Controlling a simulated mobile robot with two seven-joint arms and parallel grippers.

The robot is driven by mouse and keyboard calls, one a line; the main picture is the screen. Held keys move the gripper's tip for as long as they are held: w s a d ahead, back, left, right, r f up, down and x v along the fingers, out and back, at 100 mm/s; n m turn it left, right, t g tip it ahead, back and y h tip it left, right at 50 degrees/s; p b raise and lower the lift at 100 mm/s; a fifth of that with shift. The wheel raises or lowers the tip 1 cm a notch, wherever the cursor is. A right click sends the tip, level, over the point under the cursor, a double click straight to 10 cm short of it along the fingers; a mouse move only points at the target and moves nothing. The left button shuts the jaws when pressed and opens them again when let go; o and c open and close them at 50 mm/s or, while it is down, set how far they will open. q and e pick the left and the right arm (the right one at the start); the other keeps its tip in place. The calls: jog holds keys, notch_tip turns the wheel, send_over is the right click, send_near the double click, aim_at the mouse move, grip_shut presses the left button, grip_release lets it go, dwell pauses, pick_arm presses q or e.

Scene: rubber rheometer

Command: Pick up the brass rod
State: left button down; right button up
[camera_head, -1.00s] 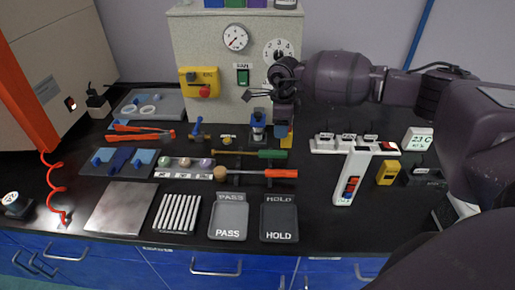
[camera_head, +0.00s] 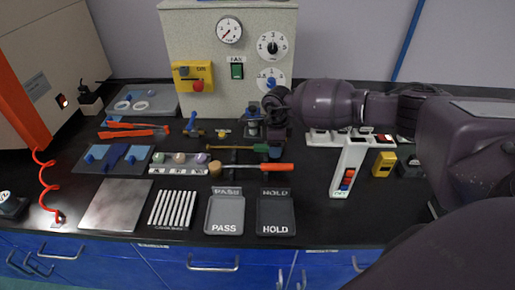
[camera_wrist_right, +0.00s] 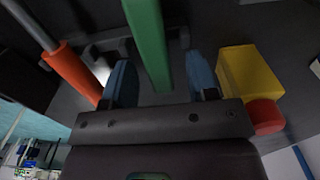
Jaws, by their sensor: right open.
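The brass rod (camera_head: 230,148) lies left to right on the black bench, a thin brownish shaft with a green handle at its right end. In the right wrist view the green handle (camera_wrist_right: 147,40) runs between the two blue fingers of my right gripper (camera_wrist_right: 162,82). The fingers are apart, one on each side of the handle, with gaps visible. In the head view my right gripper (camera_head: 274,147) points down at the handle, and its wrist hides part of that area. My left gripper is out of view.
An orange-handled tool (camera_head: 270,167) lies just in front, and its orange handle (camera_wrist_right: 73,70) is left of the fingers in the wrist view. A yellow block (camera_wrist_right: 250,72) with a red end stands close on the right. HOLD (camera_head: 276,215) and PASS (camera_head: 225,215) trays are nearer.

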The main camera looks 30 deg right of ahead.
grip_shut()
jog(key=shift+r, duration=0.1)
